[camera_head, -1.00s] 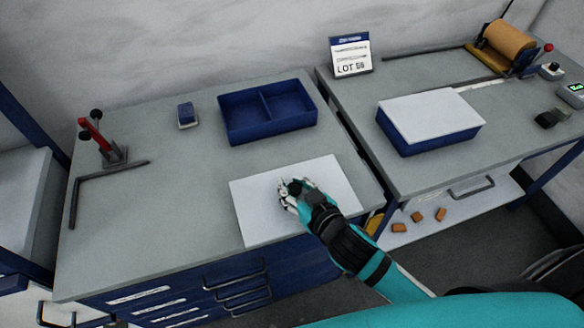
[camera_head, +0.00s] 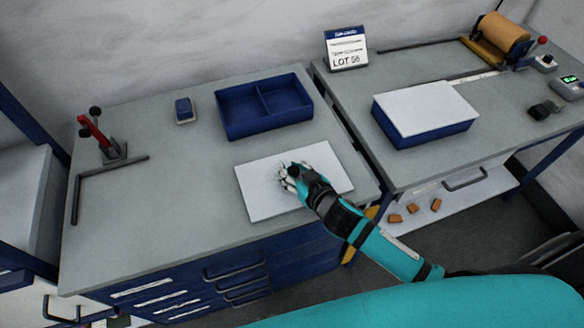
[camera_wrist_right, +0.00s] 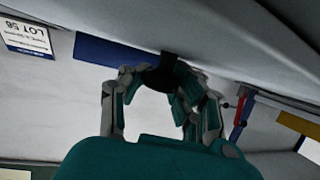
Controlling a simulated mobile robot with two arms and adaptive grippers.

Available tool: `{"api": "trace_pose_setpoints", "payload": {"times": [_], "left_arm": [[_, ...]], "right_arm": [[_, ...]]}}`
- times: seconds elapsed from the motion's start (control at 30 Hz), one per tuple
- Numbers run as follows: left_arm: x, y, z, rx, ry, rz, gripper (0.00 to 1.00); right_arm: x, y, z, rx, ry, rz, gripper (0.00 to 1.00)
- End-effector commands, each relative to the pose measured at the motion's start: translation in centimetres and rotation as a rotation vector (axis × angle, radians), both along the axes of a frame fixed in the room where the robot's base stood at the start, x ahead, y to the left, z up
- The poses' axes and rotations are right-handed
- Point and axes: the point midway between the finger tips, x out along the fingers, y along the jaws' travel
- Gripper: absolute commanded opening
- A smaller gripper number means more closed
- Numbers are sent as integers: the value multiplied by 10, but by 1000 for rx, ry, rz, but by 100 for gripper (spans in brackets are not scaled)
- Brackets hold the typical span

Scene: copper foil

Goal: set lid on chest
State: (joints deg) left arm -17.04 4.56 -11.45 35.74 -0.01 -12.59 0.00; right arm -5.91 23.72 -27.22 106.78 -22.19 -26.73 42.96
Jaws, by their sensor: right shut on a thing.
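My right gripper (camera_head: 292,176) is shut on the white rectangular lid (camera_head: 262,190), gripping it near the middle of its top. The lid is roughly level over the front right of the left bench; I cannot tell its height above the bench top. An open blue chest (camera_head: 236,129) with a divider and two compartments stands behind the lid, apart from it. In the right wrist view the fingers (camera_wrist_right: 165,95) close around a dark knob (camera_wrist_right: 160,74). My left gripper is not in view.
A second blue chest (camera_head: 425,137) with a white lid stands on the right bench. A red clamp (camera_head: 96,135) and black angle bar (camera_head: 76,200) lie left; a small blue block (camera_head: 184,111) is left of the open chest. A LOT sign (camera_head: 346,49) stands behind.

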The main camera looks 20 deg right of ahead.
Motion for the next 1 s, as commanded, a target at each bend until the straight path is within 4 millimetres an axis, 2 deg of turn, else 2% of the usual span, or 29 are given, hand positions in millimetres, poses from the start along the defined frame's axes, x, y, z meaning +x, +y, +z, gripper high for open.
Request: {"api": "trace_pose_setpoints", "payload": {"times": [0.03,0.07,0.27,0.57,0.67,1.0], "left_arm": [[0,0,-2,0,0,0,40],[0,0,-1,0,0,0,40],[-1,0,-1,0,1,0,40],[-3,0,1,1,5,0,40],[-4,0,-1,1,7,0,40],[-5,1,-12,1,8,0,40]], "right_arm": [[0,0,-2,1,-2,0,0],[0,0,-2,0,1,0,30],[0,0,-2,0,1,0,55],[0,0,2,0,0,0,55],[-8,-2,2,0,2,0,55],[-73,-17,25,1,3,-1,55]]}}
